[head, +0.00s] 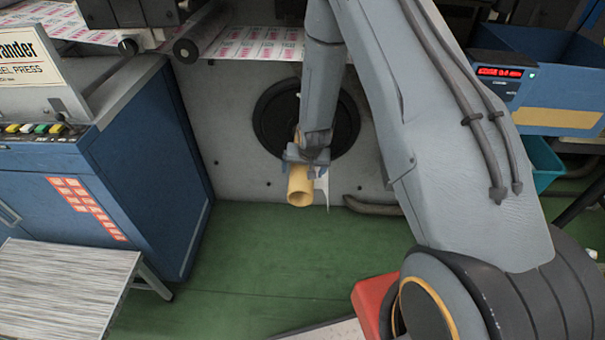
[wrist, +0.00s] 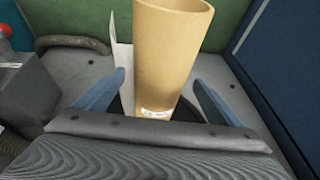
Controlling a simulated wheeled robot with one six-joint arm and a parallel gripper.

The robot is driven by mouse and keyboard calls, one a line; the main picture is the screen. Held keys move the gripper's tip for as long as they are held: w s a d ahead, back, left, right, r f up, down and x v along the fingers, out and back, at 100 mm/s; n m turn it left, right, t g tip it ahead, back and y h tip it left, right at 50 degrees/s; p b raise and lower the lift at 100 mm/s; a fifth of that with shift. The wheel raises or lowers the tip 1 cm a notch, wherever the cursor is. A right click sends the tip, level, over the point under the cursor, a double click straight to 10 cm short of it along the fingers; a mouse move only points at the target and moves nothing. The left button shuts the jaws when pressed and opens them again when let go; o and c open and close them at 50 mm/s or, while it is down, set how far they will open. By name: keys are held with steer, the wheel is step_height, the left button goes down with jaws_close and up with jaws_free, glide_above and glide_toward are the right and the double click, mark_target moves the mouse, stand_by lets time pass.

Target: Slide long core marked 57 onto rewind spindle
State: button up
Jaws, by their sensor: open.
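A tan cardboard core (head: 300,187) points out from the black disc (head: 270,118) on the grey machine face, with its hollow end towards me. In the wrist view the core (wrist: 168,60) has a small white label low down; I cannot read its number. My gripper (head: 306,158) is at the core in the head view. In the wrist view its blue fingers (wrist: 160,88) are open, one on each side of the core, with visible gaps. The spindle is hidden, so how far the core sits on it cannot be told.
A white flap (wrist: 122,62) stands close beside the core. A blue cabinet (head: 135,165) is at left, with a striped-top table (head: 65,285) before it. Printed web (head: 260,44) runs above. A dark curved pipe (head: 370,207) lies low at right.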

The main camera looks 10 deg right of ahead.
steer(key=shift+v, duration=1.85)
steer(key=shift+r, duration=0.15)
steer(key=s+r+n+g+p, duration=0.2)
steer(key=s+r, duration=0.9)
steer(key=r, duration=0.5)
steer(key=s+r+n+g, duration=0.1)
steer(key=s+r, duration=0.4)
steer(key=s, duration=0.4)
steer(key=s+r+g+p, duration=0.1)
steer(key=s+r, duration=0.5)
steer(key=s, duration=0.4)
steer(key=shift+d+r+n+g, duration=0.3)
steer(key=shift+n+g, duration=0.1)
